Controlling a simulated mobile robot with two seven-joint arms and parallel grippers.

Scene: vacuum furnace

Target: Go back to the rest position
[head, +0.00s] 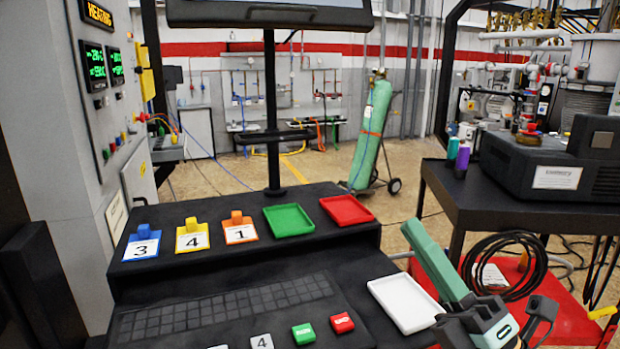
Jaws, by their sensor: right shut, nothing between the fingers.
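My right gripper (541,308) is at the lower right, at the end of my folded teal and dark arm. It is shut and holds nothing. It is apart from the console, to the right of the white tray (404,303) and in front of the red floor mat (570,312). Part of my right arm is cut off by the bottom edge. My left gripper is not in view.
The black console (240,255) carries blue, yellow and orange numbered tags, a green tray (289,220) and a red tray (346,209). A keyboard (225,310) lies in front. A dark cart (450,190) stands right, with coiled black hose (505,262) below it.

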